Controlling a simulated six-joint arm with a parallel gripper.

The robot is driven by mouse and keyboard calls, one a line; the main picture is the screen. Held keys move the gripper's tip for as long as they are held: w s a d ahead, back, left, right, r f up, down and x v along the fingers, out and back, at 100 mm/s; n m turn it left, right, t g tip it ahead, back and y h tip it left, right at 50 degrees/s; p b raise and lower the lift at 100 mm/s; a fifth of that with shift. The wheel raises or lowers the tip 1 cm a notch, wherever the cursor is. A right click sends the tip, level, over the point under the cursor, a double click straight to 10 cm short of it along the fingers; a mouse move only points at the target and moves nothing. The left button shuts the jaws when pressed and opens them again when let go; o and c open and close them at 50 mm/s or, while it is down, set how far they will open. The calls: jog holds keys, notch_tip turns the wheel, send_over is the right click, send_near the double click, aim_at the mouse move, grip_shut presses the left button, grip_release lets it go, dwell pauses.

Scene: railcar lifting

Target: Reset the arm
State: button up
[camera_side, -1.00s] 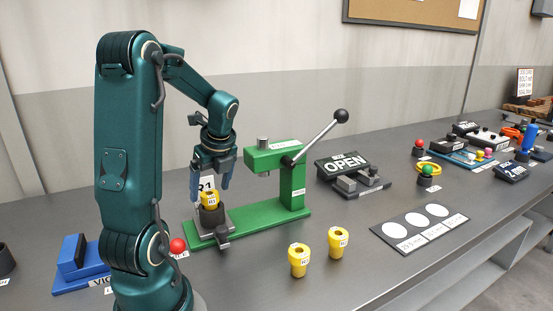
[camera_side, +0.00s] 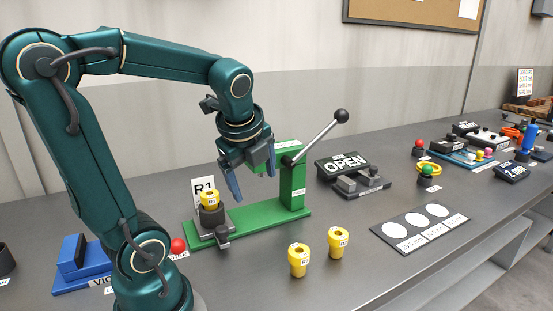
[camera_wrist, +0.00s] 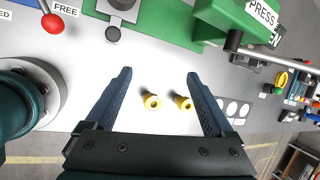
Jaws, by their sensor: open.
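My gripper (camera_side: 254,180) is open and empty. In the side view it hangs above the green press (camera_side: 292,188), tilted, with its blue fingers apart. In the wrist view my gripper (camera_wrist: 158,95) shows two spread fingers with nothing between them at the tips. A yellow bushing (camera_side: 209,199) sits in the dark holder (camera_side: 212,219) on the left part of the green base. Two more yellow bushings, one (camera_side: 298,260) and another (camera_side: 338,241), stand on the table in front of the press. They also show in the wrist view, left (camera_wrist: 152,103) and right (camera_wrist: 183,103).
A long lever with a black knob (camera_side: 341,116) rises at the press's right. An "OPEN" sign (camera_side: 343,162) stands behind a grey vise. A plate with white circles (camera_side: 419,229) lies to the right. A blue vise (camera_side: 75,258) and red knob (camera_side: 178,245) are at the left.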

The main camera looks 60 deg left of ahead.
jog(key=s+d+n+t+h, duration=0.1)
jog(key=s+d+n+h, duration=0.1)
jog(key=d+n, duration=0.5)
jog(key=s+d+f+n+t+h, duration=0.1)
jog(key=s+d+n+h, duration=0.1)
jog(key=d+n, duration=0.5)
jog(key=shift+s+f+n, duration=0.3)
jog(key=shift+s+n, duration=0.15)
jog(key=shift+n, duration=0.25)
